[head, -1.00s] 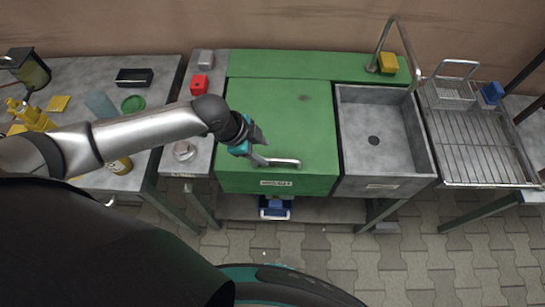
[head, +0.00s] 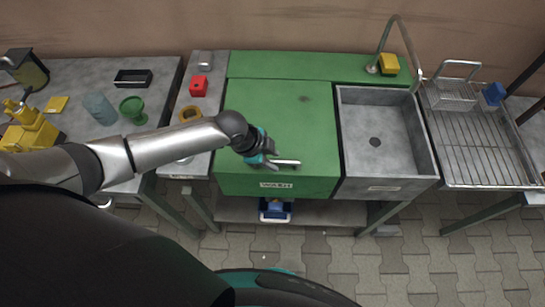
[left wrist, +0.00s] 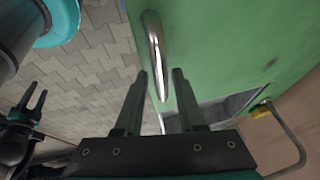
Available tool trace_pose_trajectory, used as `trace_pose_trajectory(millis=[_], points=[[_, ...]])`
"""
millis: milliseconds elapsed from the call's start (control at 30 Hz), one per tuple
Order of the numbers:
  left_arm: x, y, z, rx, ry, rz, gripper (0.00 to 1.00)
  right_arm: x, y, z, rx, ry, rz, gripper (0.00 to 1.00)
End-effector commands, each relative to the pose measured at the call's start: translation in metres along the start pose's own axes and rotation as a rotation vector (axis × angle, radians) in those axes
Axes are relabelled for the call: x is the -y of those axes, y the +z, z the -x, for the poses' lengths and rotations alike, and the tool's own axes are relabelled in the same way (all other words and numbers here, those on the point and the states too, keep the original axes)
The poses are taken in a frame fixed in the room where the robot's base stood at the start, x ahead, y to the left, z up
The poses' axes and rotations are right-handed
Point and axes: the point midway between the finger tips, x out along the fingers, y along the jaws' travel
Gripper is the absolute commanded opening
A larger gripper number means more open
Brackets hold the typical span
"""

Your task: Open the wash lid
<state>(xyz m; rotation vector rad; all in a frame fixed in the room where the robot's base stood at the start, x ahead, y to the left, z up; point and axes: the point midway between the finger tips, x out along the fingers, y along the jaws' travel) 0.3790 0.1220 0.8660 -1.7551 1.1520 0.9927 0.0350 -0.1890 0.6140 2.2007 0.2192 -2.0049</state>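The green wash lid (head: 285,120) lies shut and flat over the left part of the wash unit. Its silver bar handle (head: 287,163) is near the front edge. My left gripper (head: 268,158) is at the handle's left end in the head view and partly covers it. In the left wrist view, the left gripper's fingers (left wrist: 160,73) are apart, with the handle (left wrist: 154,50) showing between their tips. I cannot tell whether they touch it. My right gripper (left wrist: 33,100) shows at the left wrist view's lower left, its two fingers apart.
A grey sink (head: 384,140) with a tap (head: 405,45) adjoins the lid on the right, then a wire drying rack (head: 480,145). A grey side table (head: 75,85) on the left holds a green cup (head: 133,108) and other items.

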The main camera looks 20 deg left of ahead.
Motion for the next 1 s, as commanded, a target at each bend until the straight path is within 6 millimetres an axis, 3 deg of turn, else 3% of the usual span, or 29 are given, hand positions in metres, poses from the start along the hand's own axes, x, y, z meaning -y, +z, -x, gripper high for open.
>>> trace_pose_trajectory(millis=[33,333,1000], points=[[-0.0001,0.0002,0.0001,0.0,0.0,0.0,0.32,-0.0003,0.0,0.0,0.0,0.0,0.0,0.5],[-0.0003,0.0003,0.0001,0.001,0.001,0.0,0.0,-0.0004,0.0002,0.0,0.001,0.001,-0.001,0.5],[-0.0006,0.0006,0.0,0.001,0.002,0.0,0.0,0.0001,0.0005,0.0,0.001,0.0,0.001,0.5]])
